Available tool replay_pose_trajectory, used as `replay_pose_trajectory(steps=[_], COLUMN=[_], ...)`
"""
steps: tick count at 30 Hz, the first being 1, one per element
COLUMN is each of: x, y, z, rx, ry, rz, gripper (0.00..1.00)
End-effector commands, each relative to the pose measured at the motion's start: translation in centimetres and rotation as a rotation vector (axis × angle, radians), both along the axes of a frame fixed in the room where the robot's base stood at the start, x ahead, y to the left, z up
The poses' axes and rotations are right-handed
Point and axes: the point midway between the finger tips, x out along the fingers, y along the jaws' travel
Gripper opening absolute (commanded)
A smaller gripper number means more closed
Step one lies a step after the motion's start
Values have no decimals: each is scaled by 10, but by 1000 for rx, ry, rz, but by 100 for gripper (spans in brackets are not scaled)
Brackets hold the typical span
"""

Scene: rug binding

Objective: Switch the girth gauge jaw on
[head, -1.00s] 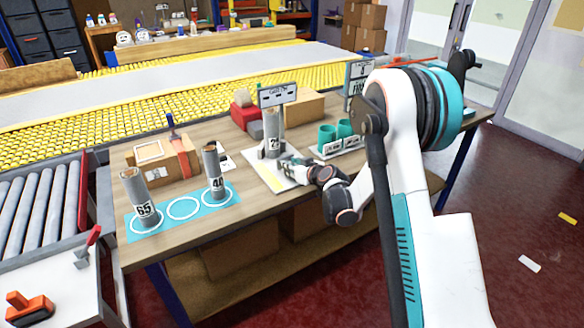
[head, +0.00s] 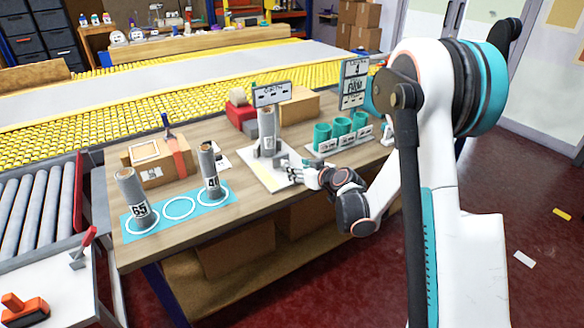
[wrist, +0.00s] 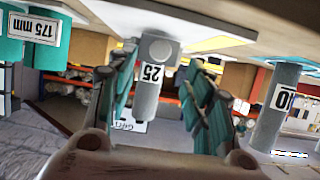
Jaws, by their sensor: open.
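The girth gauge is a pale plate (head: 256,166) on the workbench with a sign (head: 271,93) behind it. A grey roll (head: 267,128) stands upright on the plate. In the wrist view, which looks upside down, this roll (wrist: 148,100) bears the label 25. My gripper (head: 291,166) is just right of the roll, low over the plate's edge. In the wrist view, the open teal fingers of my gripper (wrist: 162,75) lie on either side of the roll, with gaps on both sides. I cannot clearly make out the jaw or its switch.
Rolls marked 65 (head: 136,200) and 40 (head: 209,170) stand on a blue mat (head: 160,227) with ring outlines. Teal cups (head: 340,127) stand in a row right of the gauge, below a sign (head: 354,84). A cardboard box (head: 158,160) sits at the left back.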

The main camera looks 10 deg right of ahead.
Motion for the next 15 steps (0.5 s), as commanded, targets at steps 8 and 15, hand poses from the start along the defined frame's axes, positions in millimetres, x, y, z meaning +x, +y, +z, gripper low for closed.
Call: replay_pose_trajectory(steps=[8,15], x=[-33,-37], y=[-11,-12], z=[14,16], rx=[0,0], ry=[1,0], rz=[0,0], gripper=[47,47])
